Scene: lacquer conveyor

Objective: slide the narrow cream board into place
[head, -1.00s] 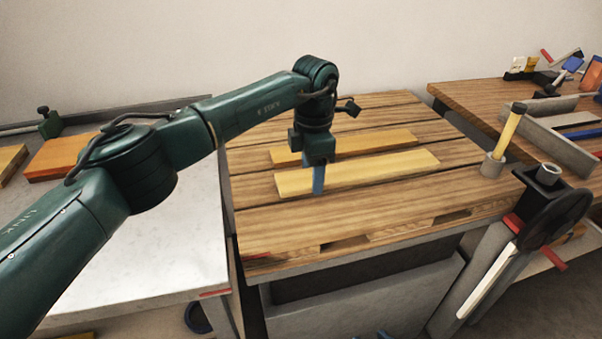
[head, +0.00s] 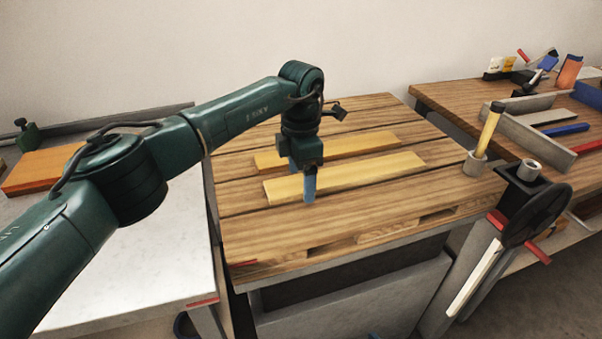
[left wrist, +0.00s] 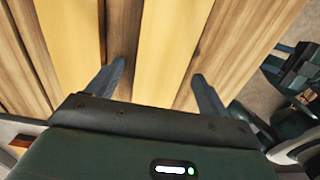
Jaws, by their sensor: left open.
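Two narrow boards lie side by side on the slatted wooden table. The front one is a pale cream-yellow board (head: 375,174); it also shows in the left wrist view (left wrist: 170,55). The back one is a deeper yellow board (head: 350,146), left in the left wrist view (left wrist: 75,40). My left gripper (head: 301,180) is open and points down over the left part of the cream board. In the left wrist view its two blue-grey fingers (left wrist: 157,88) stand on either side of that board, with a gap visible. Whether the fingertips touch the table is unclear.
The slatted table (head: 290,232) has dark gaps between slats and clear room in front. A yellow-handled tool stands in a grey cup (head: 474,163) at its right edge. An orange board (head: 42,170) lies on the left bench.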

